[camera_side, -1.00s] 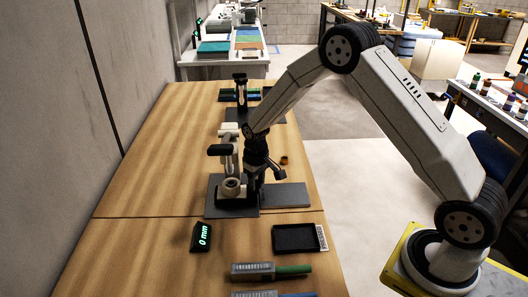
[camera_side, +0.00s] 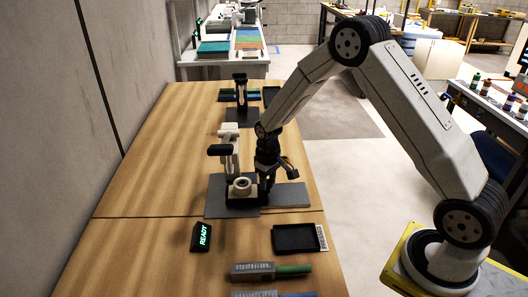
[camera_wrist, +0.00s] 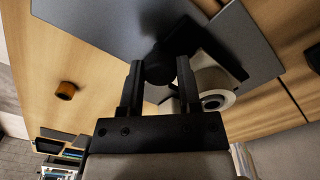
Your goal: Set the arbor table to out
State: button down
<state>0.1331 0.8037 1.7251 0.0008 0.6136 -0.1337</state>
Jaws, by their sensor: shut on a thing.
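The arbor press (camera_side: 226,160) stands on a dark base plate on the wooden bench in the side view. Its table carries a pale round piece with a hole (camera_side: 241,187), which also shows in the wrist view (camera_wrist: 213,92). My gripper (camera_side: 266,192) is low at the right side of the press. In the wrist view my gripper (camera_wrist: 159,72) has its two fingers on either side of a dark rounded knob (camera_wrist: 158,62) next to the table, shut on it. The fingers partly hide the knob, and the side view does not show it clearly.
A small display (camera_side: 201,237) reads READY. A black tray (camera_side: 295,238) and a green-handled tool (camera_side: 270,271) lie in front. A brown ring (camera_wrist: 66,90) lies on the bench in the wrist view. Another dark stand (camera_side: 240,98) is farther back. The bench's left side is clear.

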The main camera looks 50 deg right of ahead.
jog(key=s+d, duration=0.7)
jog(key=shift+c, duration=1.4)
grip_release()
jog(key=shift+r, duration=0.15)
notch_tip(320, 180, up, 8)
jog(key=shift+f, duration=0.2)
